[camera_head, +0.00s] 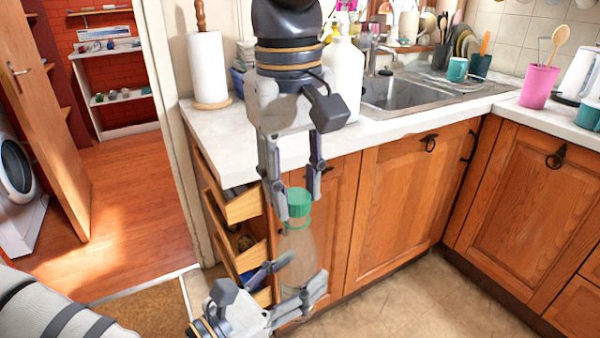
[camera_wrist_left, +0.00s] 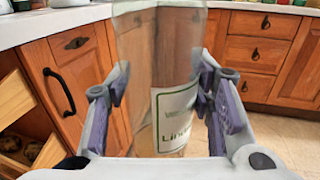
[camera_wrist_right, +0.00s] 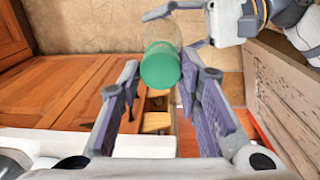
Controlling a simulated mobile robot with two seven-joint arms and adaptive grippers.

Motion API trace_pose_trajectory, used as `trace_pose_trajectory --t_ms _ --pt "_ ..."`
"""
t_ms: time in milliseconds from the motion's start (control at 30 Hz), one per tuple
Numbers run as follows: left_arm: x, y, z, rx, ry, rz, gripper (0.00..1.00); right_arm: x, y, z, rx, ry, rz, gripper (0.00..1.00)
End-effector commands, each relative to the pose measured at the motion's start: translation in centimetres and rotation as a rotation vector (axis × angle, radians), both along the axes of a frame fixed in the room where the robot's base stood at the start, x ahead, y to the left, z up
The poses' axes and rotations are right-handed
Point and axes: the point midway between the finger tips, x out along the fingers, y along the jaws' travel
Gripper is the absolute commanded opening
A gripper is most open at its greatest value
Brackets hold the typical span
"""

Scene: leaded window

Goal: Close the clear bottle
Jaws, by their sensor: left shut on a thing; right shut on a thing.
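The clear bottle (camera_head: 299,252) stands upright in front of the cabinets. My left gripper (camera_head: 301,276) is shut around its lower body. The left wrist view shows the bottle (camera_wrist_left: 148,60) between the fingers, with a white label to the right. A green cap (camera_head: 299,201) is at the bottle's top, above a thin green ring at the neck. My right gripper (camera_head: 297,206) comes down from above and is shut on the cap. The right wrist view shows the cap (camera_wrist_right: 160,66) between the fingertips. I cannot tell whether the cap is seated on the neck.
Open drawers (camera_head: 243,206) stand just left of the bottle. The counter (camera_head: 225,140) holds a paper towel roll (camera_head: 208,70), a white jug (camera_head: 343,75) and a sink (camera_head: 400,92). Cabinet doors (camera_head: 407,205) are close behind. The floor (camera_head: 425,300) at the front right is clear.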

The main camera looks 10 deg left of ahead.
Motion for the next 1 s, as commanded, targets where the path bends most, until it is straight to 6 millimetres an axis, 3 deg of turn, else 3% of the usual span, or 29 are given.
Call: trace_pose_trajectory --t_ms 867,933,1000 --pt "0.0 0.0 0.0 -0.001 -0.001 0.0 0.0 0.0 0.0 -1.2 -0.001 0.0 0.001 0.21" --pt "0.0 0.0 0.0 -0.001 -0.001 0.0 0.0 0.0 0.0 -1.2 -0.003 -0.001 -0.027 0.21" --pt "0.0 0.0 0.0 -0.001 -0.001 0.0 0.0 0.0 -0.1 -1.1 -0.006 -0.005 -0.173 0.21"
